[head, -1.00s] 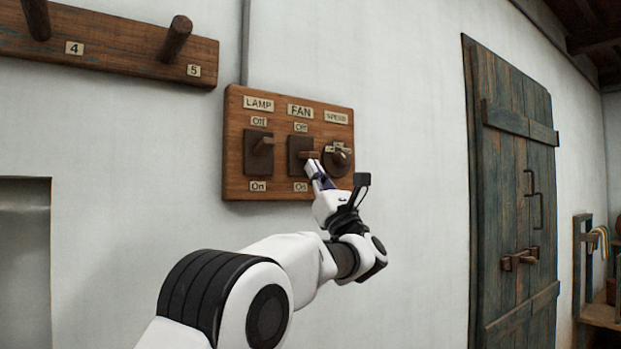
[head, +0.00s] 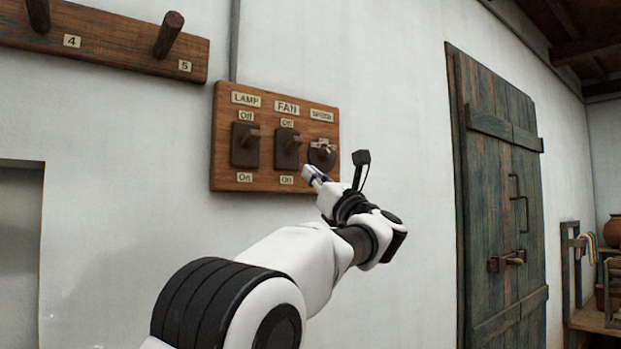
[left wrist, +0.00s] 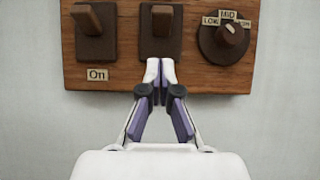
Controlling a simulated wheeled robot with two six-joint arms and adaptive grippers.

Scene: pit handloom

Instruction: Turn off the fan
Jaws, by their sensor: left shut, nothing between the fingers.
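The fan switch (head: 288,149) is a dark plate with a wooden lever, in the middle of a wooden board (head: 225,178) on the wall, under the FAN label. Its lever tilts up toward the Off label, much like the lamp lever beside it. In the left wrist view the fan lever (left wrist: 162,20) stands just beyond the fingertips. My left gripper (head: 307,172) is shut and empty, apart from the lever, below and to the right of it in the head view. The fingertips (left wrist: 160,70) meet in the left wrist view. My right gripper is not in view.
The lamp switch (head: 246,145) is left of the fan switch, and the round speed knob (head: 322,154) is right of it, close to my gripper. A peg rail (head: 110,50) is at upper left. A wooden door (head: 500,200) stands at right. The wall below the board is clear.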

